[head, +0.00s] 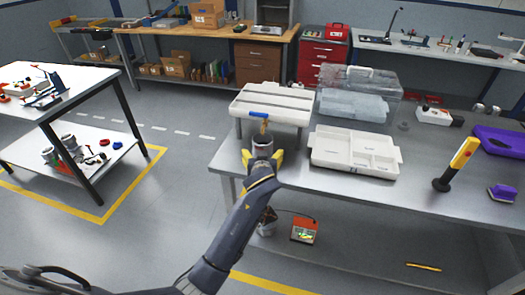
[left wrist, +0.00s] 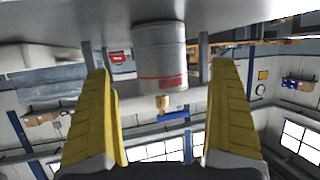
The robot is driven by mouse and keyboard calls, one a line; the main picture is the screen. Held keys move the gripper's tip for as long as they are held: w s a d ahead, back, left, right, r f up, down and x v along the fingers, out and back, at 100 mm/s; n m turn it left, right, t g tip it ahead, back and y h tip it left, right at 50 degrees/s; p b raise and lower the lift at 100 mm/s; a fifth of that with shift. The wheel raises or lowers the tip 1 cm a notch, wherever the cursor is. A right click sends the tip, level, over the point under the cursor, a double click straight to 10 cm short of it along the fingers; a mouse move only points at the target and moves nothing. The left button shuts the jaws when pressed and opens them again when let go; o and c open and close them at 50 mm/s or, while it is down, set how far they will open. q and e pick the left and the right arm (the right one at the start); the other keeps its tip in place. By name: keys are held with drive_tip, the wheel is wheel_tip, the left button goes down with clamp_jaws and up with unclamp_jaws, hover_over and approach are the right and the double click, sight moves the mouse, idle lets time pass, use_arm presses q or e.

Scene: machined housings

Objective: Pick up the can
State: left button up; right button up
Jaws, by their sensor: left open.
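The can (head: 262,142) is a grey cylinder near the left front edge of the grey workbench, in front of a white raised tray. In the left wrist view the picture is upside down and the can (left wrist: 160,55) shows a thin red line around it. A wooden piece with a blue part (head: 270,114) shows just beyond the can; whether it stands in the can is unclear. My left gripper (head: 263,160) has yellow fingers and is open. Its fingers (left wrist: 163,95) are spread on either side of the can, with visible gaps. My right gripper is not in view.
A white raised tray (head: 290,105) stands behind the can. A white compartment tray (head: 352,165) lies to its right, with a clear plastic case (head: 370,80) behind. A yellow-and-black tool (head: 456,165) stands further right. The bench front between them is mostly clear.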

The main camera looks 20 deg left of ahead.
use_arm(q)
drive_tip(key=shift+x, duration=3.85)
drive_tip(key=c, duration=1.2)
drive_tip(key=shift+c, duration=0.6)
drive_tip(key=shift+r, duration=0.1)
